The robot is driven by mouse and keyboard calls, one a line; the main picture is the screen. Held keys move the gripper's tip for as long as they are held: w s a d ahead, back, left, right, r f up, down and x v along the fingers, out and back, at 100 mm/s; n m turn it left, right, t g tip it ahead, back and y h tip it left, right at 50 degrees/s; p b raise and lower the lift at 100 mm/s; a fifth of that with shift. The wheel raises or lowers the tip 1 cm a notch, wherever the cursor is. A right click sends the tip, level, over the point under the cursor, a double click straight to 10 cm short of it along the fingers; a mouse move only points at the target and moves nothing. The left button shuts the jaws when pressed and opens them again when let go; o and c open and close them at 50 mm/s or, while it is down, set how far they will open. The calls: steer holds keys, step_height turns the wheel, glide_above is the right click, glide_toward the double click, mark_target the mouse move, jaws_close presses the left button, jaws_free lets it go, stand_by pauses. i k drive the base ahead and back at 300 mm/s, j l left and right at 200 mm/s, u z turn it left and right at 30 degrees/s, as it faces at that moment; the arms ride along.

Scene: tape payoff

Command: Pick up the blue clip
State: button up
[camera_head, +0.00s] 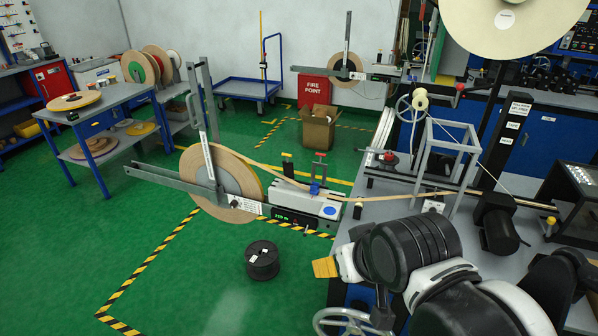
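A small blue piece (315,188) that looks like the blue clip sits on the tape path of the payoff unit, below a red-topped post. It is small, and its exact shape is hard to make out. My black and white arm fills the lower right. What seems to be my gripper (326,267), with a yellow tip, shows side-on at the arm's left end. It is in front of and below the payoff unit in the picture, apart from the blue piece. Its finger opening cannot be made out, and no held object shows.
The large tape reel (232,190) stands left of the payoff unit (300,202). A black spool (262,262) is on the green floor. The grey bench (390,207) carries a metal frame (447,160) and a dark motor (497,222). The floor at lower left is clear.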

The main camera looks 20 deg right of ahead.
mark_target(315, 189)
steer(key=i+j, duration=0.2)
steer(key=j, duration=0.15)
steer(key=i+j, duration=0.25)
steer(key=j, duration=0.15)
steer(key=i+j+z, duration=0.1)
steer(key=j, duration=0.25)
steer(key=i+j, duration=0.3)
steer(key=j+z, duration=0.05)
steer(key=j, duration=0.05)
